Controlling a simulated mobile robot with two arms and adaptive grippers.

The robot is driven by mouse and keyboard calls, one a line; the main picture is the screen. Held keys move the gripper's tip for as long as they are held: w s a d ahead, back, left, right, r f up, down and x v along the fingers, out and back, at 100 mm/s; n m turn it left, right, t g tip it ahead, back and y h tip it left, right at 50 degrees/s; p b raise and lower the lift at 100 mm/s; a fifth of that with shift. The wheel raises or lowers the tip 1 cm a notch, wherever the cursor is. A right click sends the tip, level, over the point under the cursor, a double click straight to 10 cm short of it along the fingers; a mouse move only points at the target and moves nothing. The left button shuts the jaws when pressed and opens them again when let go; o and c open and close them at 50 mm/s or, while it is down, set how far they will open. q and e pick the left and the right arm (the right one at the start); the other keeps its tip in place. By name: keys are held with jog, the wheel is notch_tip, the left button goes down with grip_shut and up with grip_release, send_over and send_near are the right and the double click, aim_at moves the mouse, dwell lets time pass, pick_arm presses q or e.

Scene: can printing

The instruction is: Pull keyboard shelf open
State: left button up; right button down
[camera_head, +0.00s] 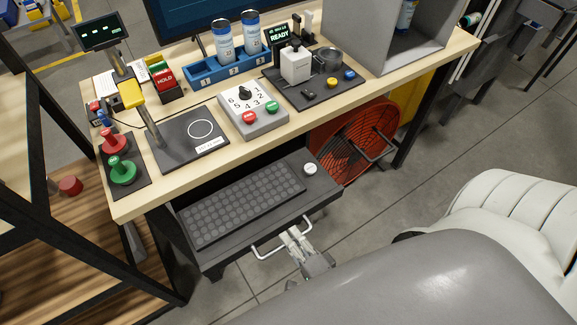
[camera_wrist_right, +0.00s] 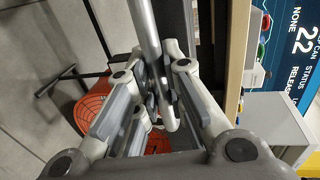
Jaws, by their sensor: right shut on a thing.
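The keyboard shelf (camera_head: 222,254) is a dark tray under the wooden table, and it stands out past the table's front edge. A dark keyboard (camera_head: 245,203) and a small white round knob (camera_head: 310,169) are on it. A pale bar handle (camera_head: 266,253) is on the shelf's front. My right gripper (camera_head: 294,234) is at the right part of this handle, shut on it. In the right wrist view the handle (camera_wrist_right: 146,35) runs between the fingers of the gripper (camera_wrist_right: 155,92). My left gripper is not in view.
The table (camera_head: 180,182) above carries a control box (camera_head: 252,110), a blue can rack (camera_head: 228,66) and a black pad (camera_head: 187,140). A red round fan (camera_head: 350,140) stands under the table to the right.

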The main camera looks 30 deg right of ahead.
jog(key=c, duration=1.5)
grip_release()
jog(key=v, duration=1.2)
jog(key=shift+f, duration=0.15)
